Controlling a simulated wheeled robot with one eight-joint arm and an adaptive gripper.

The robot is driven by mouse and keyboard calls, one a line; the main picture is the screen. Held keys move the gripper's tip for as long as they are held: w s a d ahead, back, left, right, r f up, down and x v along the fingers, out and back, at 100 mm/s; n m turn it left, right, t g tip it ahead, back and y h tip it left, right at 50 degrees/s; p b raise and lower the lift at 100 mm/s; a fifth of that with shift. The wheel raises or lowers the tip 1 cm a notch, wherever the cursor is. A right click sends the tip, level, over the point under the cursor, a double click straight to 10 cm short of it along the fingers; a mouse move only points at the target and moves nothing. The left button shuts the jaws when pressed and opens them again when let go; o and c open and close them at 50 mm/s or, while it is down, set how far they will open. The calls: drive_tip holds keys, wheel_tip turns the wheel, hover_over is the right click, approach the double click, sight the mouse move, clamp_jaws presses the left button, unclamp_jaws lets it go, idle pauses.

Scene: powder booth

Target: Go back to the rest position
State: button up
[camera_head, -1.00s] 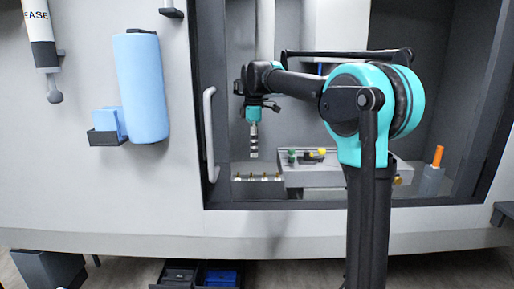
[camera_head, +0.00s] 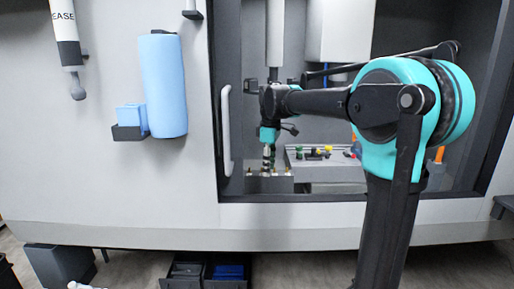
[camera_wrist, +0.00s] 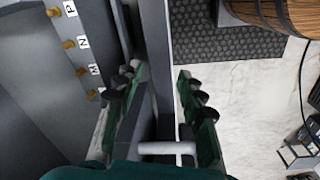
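My gripper (camera_head: 268,165) hangs downward at the end of my teal and black arm, inside the booth opening. In the head view it overlaps a low grey block with brass pegs (camera_head: 270,184); contact between them cannot be told. In the wrist view my gripper (camera_wrist: 156,80) has its two green fingers with dark pads spread apart. No held object shows between them. A grey upright edge (camera_wrist: 157,50) and a short pale bar (camera_wrist: 167,147) appear in the gap, seemingly beyond the fingers.
The opening's left side has a pale upright handle (camera_head: 226,130), close to my gripper. A grey bench carries small coloured items (camera_head: 327,152). Brass pegs (camera_wrist: 82,71) with letter labels show in the wrist view. A blue roll (camera_head: 165,85) hangs outside. Dark bins (camera_head: 228,272) stand below.

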drive_tip(key=s+d+f+m+t, duration=0.1)
drive_tip(key=s+d+f+m, duration=0.6)
drive_tip(key=s+f, duration=0.5)
drive_tip(key=s+d+f+m+t, duration=0.2)
drive_tip(key=s+d+f+m, duration=0.5)
drive_tip(key=s+f, duration=0.5)
drive_tip(key=shift+s+d+f, duration=0.25)
drive_tip(key=shift+d+f, duration=0.15)
